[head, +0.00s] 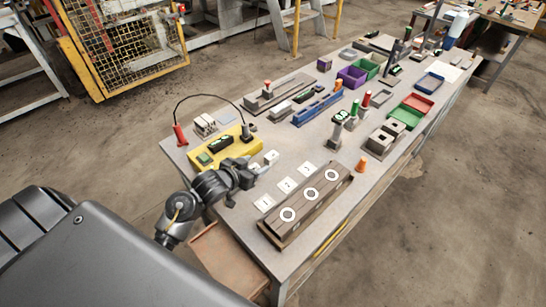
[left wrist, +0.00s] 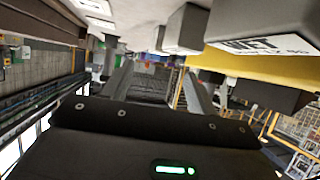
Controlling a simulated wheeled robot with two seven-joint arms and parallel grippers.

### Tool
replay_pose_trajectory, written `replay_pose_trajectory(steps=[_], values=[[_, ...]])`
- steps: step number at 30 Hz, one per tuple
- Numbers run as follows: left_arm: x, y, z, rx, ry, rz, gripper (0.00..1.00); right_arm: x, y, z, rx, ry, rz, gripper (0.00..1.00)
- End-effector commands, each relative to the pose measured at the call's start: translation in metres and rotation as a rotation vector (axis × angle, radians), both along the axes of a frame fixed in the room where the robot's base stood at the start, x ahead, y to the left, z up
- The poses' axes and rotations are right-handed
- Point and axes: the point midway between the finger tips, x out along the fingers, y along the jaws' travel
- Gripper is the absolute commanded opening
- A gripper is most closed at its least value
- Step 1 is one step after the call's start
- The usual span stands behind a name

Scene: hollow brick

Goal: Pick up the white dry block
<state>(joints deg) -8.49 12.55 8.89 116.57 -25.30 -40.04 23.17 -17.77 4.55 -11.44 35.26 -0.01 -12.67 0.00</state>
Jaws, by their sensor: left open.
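My left gripper (head: 250,178) is open and empty, at the near left edge of the bench beside two small white blocks. One white block (head: 271,157) stands just beyond the fingers, and another (head: 254,168) is right beside them, partly hidden. I cannot tell which one is dry. In the left wrist view, the open fingers (left wrist: 160,85) have nothing between them. My right gripper is not in view.
A yellow tester (head: 235,152) with a green display lies behind the gripper, with a red probe (head: 180,135) and black cable. White cards (head: 285,185) and a dark wooden rack (head: 305,205) with round white marks lie right. Coloured trays (head: 352,77) stand farther back.

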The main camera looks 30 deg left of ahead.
Motion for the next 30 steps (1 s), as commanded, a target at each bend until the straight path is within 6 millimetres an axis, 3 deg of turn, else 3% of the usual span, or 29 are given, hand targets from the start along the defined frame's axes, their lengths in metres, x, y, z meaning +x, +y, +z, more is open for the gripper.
replay_pose_trajectory(steps=[6,14,24,30], values=[[0.028,-0.005,-0.012,-0.001,-0.001,-0.002,0.58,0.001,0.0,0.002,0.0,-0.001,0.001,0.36],[0.036,-0.008,-0.015,-0.001,0.0,-0.004,0.58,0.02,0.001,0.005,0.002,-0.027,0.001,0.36],[0.076,-0.014,-0.033,-0.001,0.0,-0.004,0.58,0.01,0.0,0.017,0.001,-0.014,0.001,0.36],[0.08,-0.014,-0.036,0.001,0.0,-0.004,0.58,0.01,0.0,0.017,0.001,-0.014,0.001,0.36]])
